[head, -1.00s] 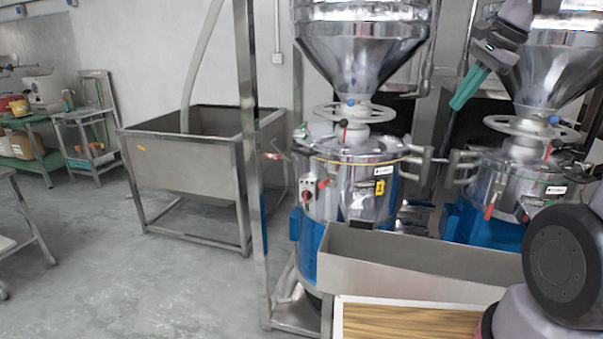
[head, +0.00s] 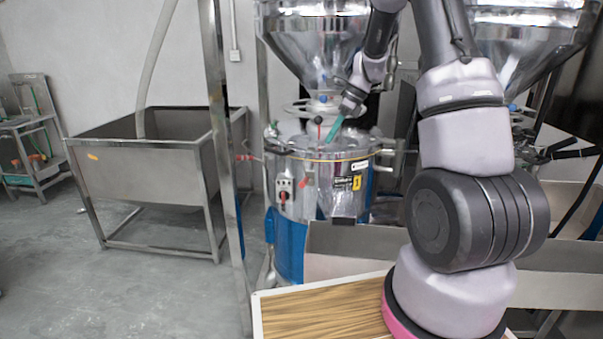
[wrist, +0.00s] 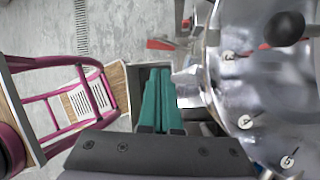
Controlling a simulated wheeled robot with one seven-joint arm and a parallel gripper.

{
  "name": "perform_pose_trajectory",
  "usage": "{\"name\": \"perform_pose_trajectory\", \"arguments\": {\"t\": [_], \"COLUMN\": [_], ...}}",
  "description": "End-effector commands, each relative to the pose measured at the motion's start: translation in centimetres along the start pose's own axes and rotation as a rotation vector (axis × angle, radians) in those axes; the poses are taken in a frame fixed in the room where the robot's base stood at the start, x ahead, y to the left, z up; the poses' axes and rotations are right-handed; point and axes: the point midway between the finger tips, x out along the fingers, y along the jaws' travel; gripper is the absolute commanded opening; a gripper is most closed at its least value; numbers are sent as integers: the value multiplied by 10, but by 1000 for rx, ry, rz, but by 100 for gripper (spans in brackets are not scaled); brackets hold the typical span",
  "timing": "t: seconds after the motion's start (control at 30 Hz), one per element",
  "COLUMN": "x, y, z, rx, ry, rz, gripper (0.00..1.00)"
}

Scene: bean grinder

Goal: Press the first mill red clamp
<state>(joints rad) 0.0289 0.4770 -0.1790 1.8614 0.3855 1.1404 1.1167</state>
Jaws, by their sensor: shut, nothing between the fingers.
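The first mill (head: 305,205) is a steel drum with a yellow "1" label and a hopper above. A red-handled part (head: 245,157) sticks out from its left rim, and a red lever (head: 319,131) stands near the hopper's neck. I cannot tell for certain which is the clamp. My gripper (head: 328,141), with green fingers, is shut and empty, pointing down over the mill's lid beside the red lever. In the wrist view the green fingers (wrist: 160,72) are together, and a red handle (wrist: 160,44) lies just beyond their tips; contact is not visible.
A steel trough (head: 355,240) and a wood-topped table (head: 320,312) stand in front of the mill. An upright steel post (head: 222,150) is left of it. A steel basin (head: 140,170) stands further left. The grey floor at left is open.

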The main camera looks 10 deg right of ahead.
Motion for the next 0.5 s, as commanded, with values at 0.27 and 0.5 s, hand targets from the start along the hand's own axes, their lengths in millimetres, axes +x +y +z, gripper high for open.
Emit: {"name": "perform_pose_trajectory", "arguments": {"t": [0.27, 0.5], "x": [1, 31], "y": [0, 2], "z": [0, 0], "rx": [-2, -3], "ry": [0, 2], "rz": [0, 4], "gripper": [0, 0]}}
